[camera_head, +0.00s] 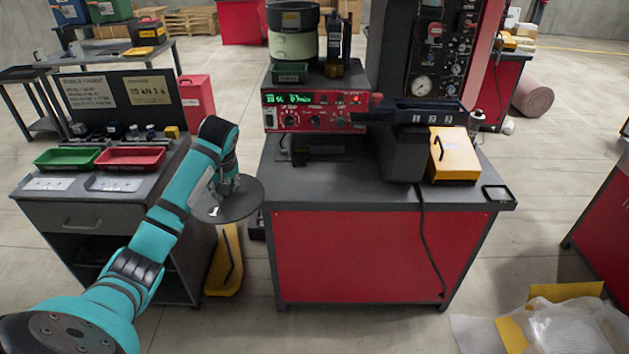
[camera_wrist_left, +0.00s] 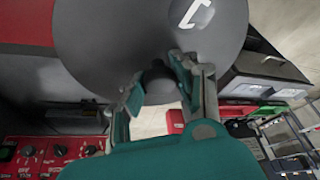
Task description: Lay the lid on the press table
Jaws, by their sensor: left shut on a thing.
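The lid is a dark grey round disc (camera_head: 240,201) with a small white mark, held in the air left of the press table's front left corner. My left gripper (camera_head: 229,184) is shut on the knob at the lid's middle. In the left wrist view the lid (camera_wrist_left: 110,45) fills the upper middle, and the gripper fingers (camera_wrist_left: 160,90) close around its dark knob. The press table (camera_head: 460,192) has a dark grey top and a red front. My right gripper is not in either view.
On the table stand a red control box (camera_head: 315,112) with a bowl feeder (camera_head: 293,45) above it, a dark press column, a yellow box (camera_head: 452,155) and a small black tray (camera_head: 497,194). A cable hangs down the front. Left is a bench with green (camera_head: 67,158) and red (camera_head: 130,158) trays.

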